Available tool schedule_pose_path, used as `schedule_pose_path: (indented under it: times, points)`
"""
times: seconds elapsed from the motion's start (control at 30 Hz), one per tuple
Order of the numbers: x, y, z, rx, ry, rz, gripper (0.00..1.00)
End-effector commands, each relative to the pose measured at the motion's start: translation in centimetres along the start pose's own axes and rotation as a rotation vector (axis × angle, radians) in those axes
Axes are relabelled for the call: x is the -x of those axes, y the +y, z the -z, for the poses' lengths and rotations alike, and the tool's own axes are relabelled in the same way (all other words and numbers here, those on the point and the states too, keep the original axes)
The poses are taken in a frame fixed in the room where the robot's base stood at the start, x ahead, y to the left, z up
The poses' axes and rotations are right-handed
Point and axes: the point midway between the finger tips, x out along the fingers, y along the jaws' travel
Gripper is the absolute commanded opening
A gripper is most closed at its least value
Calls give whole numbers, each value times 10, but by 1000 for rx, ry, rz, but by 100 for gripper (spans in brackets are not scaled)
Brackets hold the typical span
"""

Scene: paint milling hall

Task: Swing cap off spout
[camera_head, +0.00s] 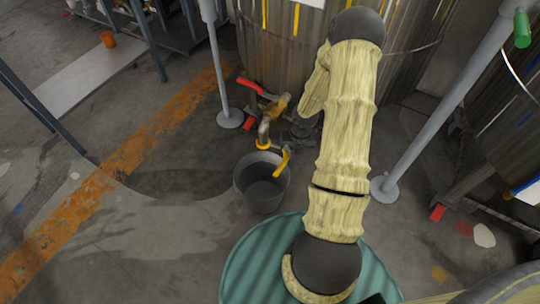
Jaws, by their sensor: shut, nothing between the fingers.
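The tank's spout (264,128) is a grey bent pipe below a brass valve (279,105) with a red handle (256,87). A yellow ring sits at the spout's lower end. A yellow tab (282,163), perhaps part of the cap, hangs to the right of the spout end, above the bucket. I cannot tell whether the cap still covers the opening. My dark gripper (299,129) is shut and empty just right of the spout, close to the yellow tab. It is small and partly hidden by my arm, so contact is unclear.
A dark grey bucket (259,196) stands on the floor below the spout. The large metal tank (277,45) is behind, with grey support legs (228,117) on both sides. Open floor lies to the left.

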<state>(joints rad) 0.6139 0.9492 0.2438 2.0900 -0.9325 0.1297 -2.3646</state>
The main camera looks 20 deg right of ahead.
Motion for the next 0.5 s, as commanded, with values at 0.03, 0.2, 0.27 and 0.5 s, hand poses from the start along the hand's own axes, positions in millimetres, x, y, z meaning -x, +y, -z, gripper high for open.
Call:
schedule_pose_path:
  times: [0.03, 0.2, 0.27, 0.5]
  points:
    - [22, 1, 0, -80, 1, 23, 0]
    - [73, 6, 7, -423, -5, 90, 0]
    - [91, 9, 10, -545, -13, 109, 0]
    - [165, 35, 24, -1060, -81, 135, 0]
